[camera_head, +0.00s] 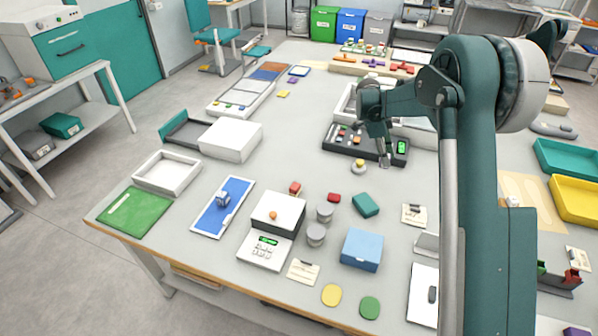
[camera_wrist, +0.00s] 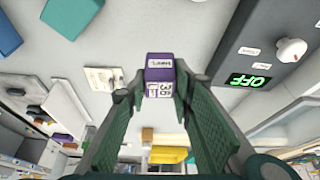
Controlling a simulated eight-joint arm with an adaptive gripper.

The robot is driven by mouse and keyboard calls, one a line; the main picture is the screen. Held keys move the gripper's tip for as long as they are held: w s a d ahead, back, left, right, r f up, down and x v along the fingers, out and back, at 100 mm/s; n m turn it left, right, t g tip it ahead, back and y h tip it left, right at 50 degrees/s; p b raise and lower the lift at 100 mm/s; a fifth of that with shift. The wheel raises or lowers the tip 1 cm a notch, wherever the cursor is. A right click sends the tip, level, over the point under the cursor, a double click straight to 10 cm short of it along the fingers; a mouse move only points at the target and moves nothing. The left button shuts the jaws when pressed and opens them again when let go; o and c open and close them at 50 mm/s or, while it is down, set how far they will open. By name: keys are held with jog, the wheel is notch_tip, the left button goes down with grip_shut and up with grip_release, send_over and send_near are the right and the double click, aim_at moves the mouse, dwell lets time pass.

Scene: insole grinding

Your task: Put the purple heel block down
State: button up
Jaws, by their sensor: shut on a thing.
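The purple heel block (camera_wrist: 160,73) sits between the fingertips of my gripper (camera_wrist: 158,92) in the wrist view, with white labels on its faces. The fingers are shut on its two sides. In the camera_head view my gripper (camera_head: 384,160) points down over the table, beside the front right of the black panel with the green display. I cannot make out the held block in the camera_head view. From these views I cannot tell how high the block is above the table.
The black panel (camera_head: 344,144) reads OFF in the wrist view (camera_wrist: 250,79). A small yellow-topped knob (camera_head: 359,166) is close left of my gripper. A teal block (camera_head: 365,205), blue box (camera_head: 362,250) and paper card (camera_head: 414,214) lie nearer. Bare table (camera_head: 300,120) lies left of the panel.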

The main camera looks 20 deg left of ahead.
jog(key=shift+a, duration=0.1)
jog(key=s+a+f+n+t+y, duration=0.15)
jog(key=s+a+n, duration=0.45)
jog(key=a, duration=0.7)
jog(key=s+a+n+t+y, duration=0.15)
jog(key=s+a+n, duration=0.4)
jog(key=a, duration=0.65)
jog(key=s+a+n+t+y, duration=0.15)
jog(key=s+a+n, duration=0.5)
jog(key=a, duration=0.65)
jog(key=s+a+r+n+g+y, duration=0.1)
jog(key=s+a+n+g+y, duration=0.1)
jog(key=s+a+n, duration=0.6)
jog(key=s+a+r+n+g+y, duration=0.1)
jog(key=s+a+n, duration=0.7)
jog(key=s+a, duration=1.2)
jog(key=s+g+y, duration=0.1)
jog(key=s+g, duration=0.1)
jog(key=s, duration=0.6)
jog(key=shift+n, duration=0.4)
jog(key=shift+d+f+y, duration=0.1)
jog(key=shift+f+y, duration=0.05)
jog(key=shift+y, duration=0.2)
jog(key=shift+f, duration=3.05)
jog(key=shift+f, duration=1.9)
